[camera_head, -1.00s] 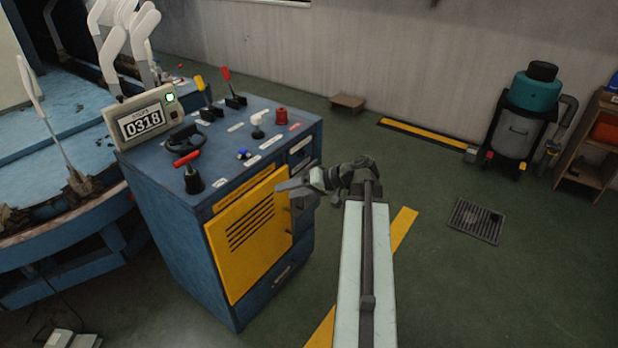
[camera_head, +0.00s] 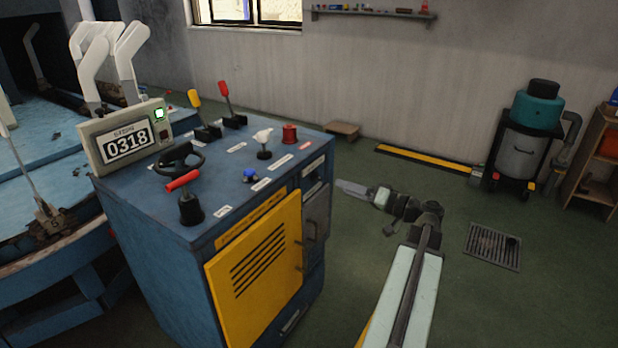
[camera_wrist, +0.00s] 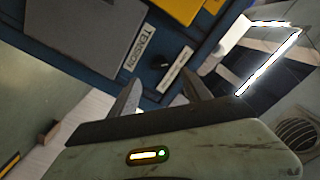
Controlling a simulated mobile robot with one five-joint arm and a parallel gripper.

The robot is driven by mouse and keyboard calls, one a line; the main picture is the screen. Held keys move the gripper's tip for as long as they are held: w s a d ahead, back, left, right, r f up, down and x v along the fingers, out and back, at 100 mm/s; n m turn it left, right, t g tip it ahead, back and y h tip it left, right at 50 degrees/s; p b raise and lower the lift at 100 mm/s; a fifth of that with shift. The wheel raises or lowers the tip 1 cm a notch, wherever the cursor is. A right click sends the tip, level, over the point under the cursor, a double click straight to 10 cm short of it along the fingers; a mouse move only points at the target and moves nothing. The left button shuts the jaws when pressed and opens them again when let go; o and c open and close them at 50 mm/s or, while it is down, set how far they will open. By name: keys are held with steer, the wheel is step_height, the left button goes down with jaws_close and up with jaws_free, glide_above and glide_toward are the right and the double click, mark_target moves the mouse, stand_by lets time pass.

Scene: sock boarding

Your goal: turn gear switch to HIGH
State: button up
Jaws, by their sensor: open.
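My gripper (camera_head: 352,188) is open and empty beside the right side of the blue control cabinet (camera_head: 150,240). In the wrist view its two fingers (camera_wrist: 160,95) point at the cabinet face. A small dark knob (camera_wrist: 158,66) shows there beyond the fingertips, apart from them, beside a narrow white label (camera_wrist: 175,71) I cannot read. A grey box (camera_wrist: 85,30) beside it has a label reading TENSION. On the cabinet top are a white-handled switch (camera_head: 263,143) and a blue knob (camera_head: 250,175). I cannot tell which control is the gear switch; no HIGH mark is readable.
The cabinet top also holds a red-handled lever (camera_head: 188,197), a yellow lever (camera_head: 200,112), a red lever (camera_head: 229,105), a red button (camera_head: 289,134) and a display reading 0318 (camera_head: 128,142). Floor right of the cabinet is clear around a drain grate (camera_head: 492,247).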

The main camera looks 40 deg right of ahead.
mark_target(321, 178)
steer(key=x, duration=0.8)
steer(key=shift+w+d, duration=0.15)
steer(key=shift+w, duration=0.2)
jaws_close()
